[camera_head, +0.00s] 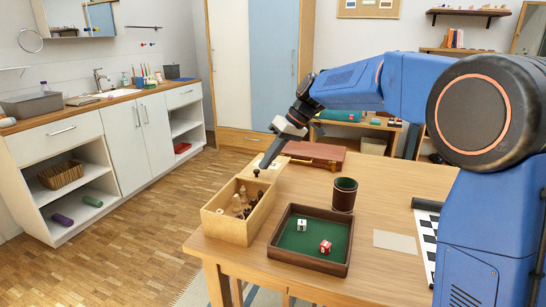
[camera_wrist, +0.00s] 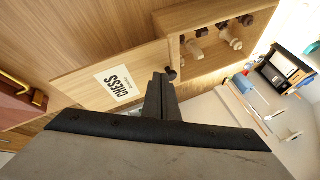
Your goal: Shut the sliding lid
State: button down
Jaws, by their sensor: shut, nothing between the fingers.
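The wooden chess box (camera_head: 228,228) stands at the left edge of the table, partly open, with chess pieces (camera_head: 243,203) showing inside. Its sliding lid (camera_head: 273,173) sticks out past the far end of the box. In the wrist view the lid (camera_wrist: 80,76) carries a white "CHESS" label (camera_wrist: 115,84), and a small dark knob (camera_wrist: 171,74) sits near its edge by the opening. My gripper (camera_head: 266,164) is shut and empty, low over the lid. In the wrist view its fingertips (camera_wrist: 164,78) are right beside the knob; I cannot tell whether they touch it.
A green-lined dice tray (camera_head: 284,263) with two dice lies right of the box, and a dark cup (camera_head: 344,194) stands behind it. A reddish-brown case (camera_head: 314,155) lies at the table's back. A pale card (camera_head: 395,241) and a checkered board (camera_head: 427,235) are further right.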

jog(key=shift+s+a, duration=0.1)
dwell(0.3)
jog(key=s+a, duration=0.3)
jog(key=s, duration=0.5)
jog(key=s+a, duration=0.3)
jog(key=s, duration=0.6)
jog(key=shift+s+a, duration=0.15)
jog(key=shift+s, duration=0.1)
